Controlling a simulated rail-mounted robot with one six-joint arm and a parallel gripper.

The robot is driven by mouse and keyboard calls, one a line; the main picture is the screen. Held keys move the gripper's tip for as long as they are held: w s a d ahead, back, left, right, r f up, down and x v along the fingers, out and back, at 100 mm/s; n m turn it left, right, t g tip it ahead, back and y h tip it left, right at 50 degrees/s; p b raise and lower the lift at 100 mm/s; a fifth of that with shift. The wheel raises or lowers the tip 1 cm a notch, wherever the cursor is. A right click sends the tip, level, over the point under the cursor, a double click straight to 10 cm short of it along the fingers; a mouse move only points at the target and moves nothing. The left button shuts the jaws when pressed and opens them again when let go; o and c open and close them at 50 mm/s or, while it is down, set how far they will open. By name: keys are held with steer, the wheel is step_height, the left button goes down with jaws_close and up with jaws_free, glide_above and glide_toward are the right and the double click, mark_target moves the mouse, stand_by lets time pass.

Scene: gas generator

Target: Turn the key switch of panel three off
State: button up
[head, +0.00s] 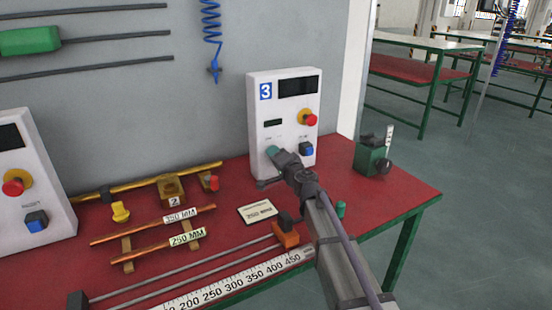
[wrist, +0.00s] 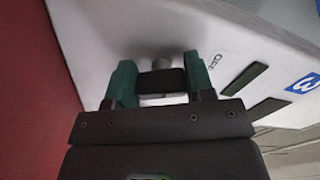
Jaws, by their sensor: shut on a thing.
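Panel three (head: 284,92) is a white upright box with a blue "3" label, standing at the back of the red table; its face also shows in the wrist view (wrist: 235,45). It has a dark display, a red and yellow button and a blue button. My gripper (head: 272,152) reaches its lower left face. In the wrist view my gripper (wrist: 160,82), with green fingers, is shut on a dark key switch (wrist: 162,80) at the panel face. The head view hides the switch behind the gripper, so its turned position cannot be told there.
Another white panel (head: 30,170) stands at the left. Copper pipes (head: 150,225), a yellow valve (head: 120,211) and a long ruler (head: 240,283) lie on the red table (head: 340,170). A green block (head: 372,158) is right of panel three.

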steer(key=shift+n, duration=0.5)
steer(key=o, duration=0.9)
steer(key=v, duration=1)
steer(key=shift+s+d+f, duration=0.1)
steer(key=shift+s+d, duration=0.15)
steer(key=shift+s, duration=0.05)
